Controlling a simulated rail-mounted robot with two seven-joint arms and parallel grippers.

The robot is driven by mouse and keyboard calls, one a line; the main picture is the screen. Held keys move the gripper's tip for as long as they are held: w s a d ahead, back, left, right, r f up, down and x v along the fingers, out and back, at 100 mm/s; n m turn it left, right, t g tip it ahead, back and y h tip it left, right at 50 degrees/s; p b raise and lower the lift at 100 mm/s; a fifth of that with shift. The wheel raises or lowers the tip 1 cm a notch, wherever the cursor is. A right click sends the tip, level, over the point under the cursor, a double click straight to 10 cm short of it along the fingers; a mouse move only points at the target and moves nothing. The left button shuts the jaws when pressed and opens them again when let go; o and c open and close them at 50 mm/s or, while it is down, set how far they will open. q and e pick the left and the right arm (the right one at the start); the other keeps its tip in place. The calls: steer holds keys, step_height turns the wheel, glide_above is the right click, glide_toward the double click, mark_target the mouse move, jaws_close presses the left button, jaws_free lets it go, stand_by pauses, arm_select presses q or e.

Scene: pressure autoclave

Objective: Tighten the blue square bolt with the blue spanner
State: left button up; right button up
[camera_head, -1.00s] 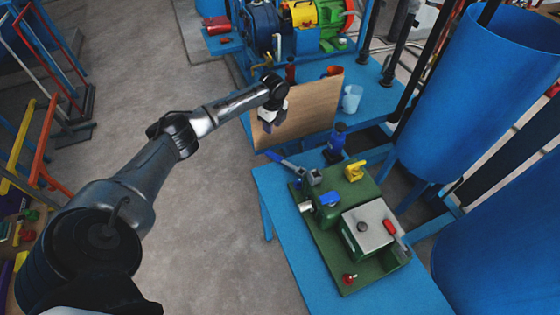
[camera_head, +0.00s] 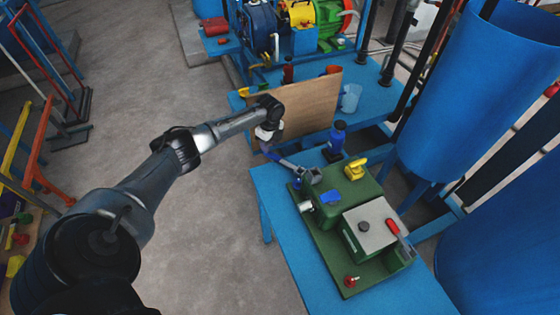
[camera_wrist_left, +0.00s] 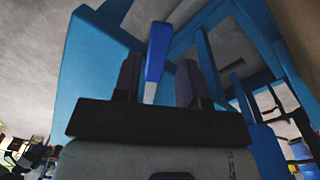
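The blue spanner has a blue handle (camera_head: 272,155) and a grey shaft. In the head view it reaches over the table's far left edge, its grey head (camera_head: 312,177) at the end of the green machine. The square bolt cannot be told apart there; the spanner head may hide it. My left gripper (camera_head: 266,142) is at the handle's outer end, its fingers mostly hidden in the head view. In the left wrist view its two dark fingers (camera_wrist_left: 157,82) stand apart, with the handle (camera_wrist_left: 157,50) between them and gaps showing at its sides. My right gripper is not in view.
The green machine (camera_head: 312,228) stands on a blue table (camera_head: 288,240). It carries a yellow part (camera_head: 355,169) and a red-handled lever (camera_head: 396,236). A brown board (camera_head: 310,105) stands close behind my left gripper. A blue bottle (camera_head: 337,138) is nearby. Grey floor lies left of the table.

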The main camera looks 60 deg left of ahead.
arm_select(q)
steer(key=f, duration=0.1)
steer(key=f+b, duration=0.1)
steer(key=f, duration=0.2)
steer(key=shift+s+d+f+b, duration=0.1)
steer(key=shift+s+f+b, duration=0.15)
steer(key=shift+b, duration=0.05)
steer(key=c, duration=0.3)
jaws_close()
